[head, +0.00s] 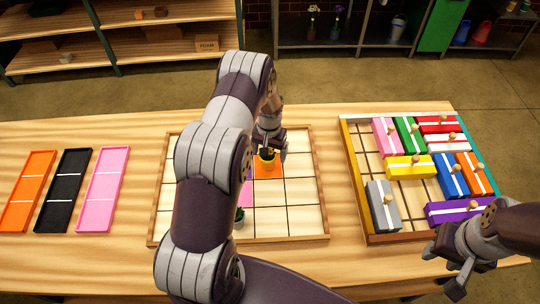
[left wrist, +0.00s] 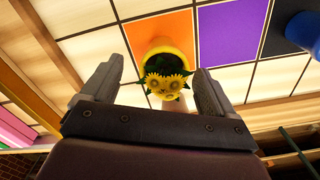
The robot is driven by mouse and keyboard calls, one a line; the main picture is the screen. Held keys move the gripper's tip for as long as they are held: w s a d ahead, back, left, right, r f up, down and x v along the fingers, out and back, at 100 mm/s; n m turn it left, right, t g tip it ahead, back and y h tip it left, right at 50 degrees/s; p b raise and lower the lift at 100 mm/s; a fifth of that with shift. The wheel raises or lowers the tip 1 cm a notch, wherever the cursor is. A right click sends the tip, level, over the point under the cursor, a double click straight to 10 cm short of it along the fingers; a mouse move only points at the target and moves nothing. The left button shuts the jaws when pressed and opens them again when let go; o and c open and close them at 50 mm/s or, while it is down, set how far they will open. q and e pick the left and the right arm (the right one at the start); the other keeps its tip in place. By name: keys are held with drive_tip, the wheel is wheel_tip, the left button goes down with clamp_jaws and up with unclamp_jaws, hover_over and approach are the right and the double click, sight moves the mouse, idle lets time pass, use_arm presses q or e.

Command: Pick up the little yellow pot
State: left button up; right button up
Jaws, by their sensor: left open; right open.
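The little yellow pot (head: 268,166) holds a sunflower plant and stands on an orange square of the grid board (head: 320,200). My left gripper (head: 268,140) reaches over the far part of the board, right at the pot, and my arm hides part of this area. In the left wrist view the yellow pot (left wrist: 168,43) and its yellow flowers show ahead of and between the spread fingers of the left gripper (left wrist: 158,70). The fingers look clear of the pot; contact cannot be told for certain. My right gripper (head: 447,270) is open and empty at the lower right.
A small green plant (head: 239,213) stands on the board beside my left arm. A blue pot (left wrist: 305,32) shows in the left wrist view near a purple square (left wrist: 232,35). A tray (head: 372,238) of coloured blocks is on the right; orange, black and pink trays (head: 103,190) are left.

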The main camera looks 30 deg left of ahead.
use_arm(q)
drive_tip(key=shift+s+a+f, duration=0.2)
drive_tip(key=shift+a+f, duration=0.15)
drive_tip(key=shift+f, duration=0.4)
drive_tip(key=shift+w+d, duration=0.15)
drive_tip(key=shift+d, duration=0.05)
drive_tip(key=c, duration=1.2)
drive_tip(key=shift+r, duration=0.1)
drive_tip(key=c, duration=0.3)
drive_tip(key=shift+a+r, duration=0.1)
drive_tip(key=shift+a, duration=0.05)
drive_tip(key=shift+c, duration=0.2)
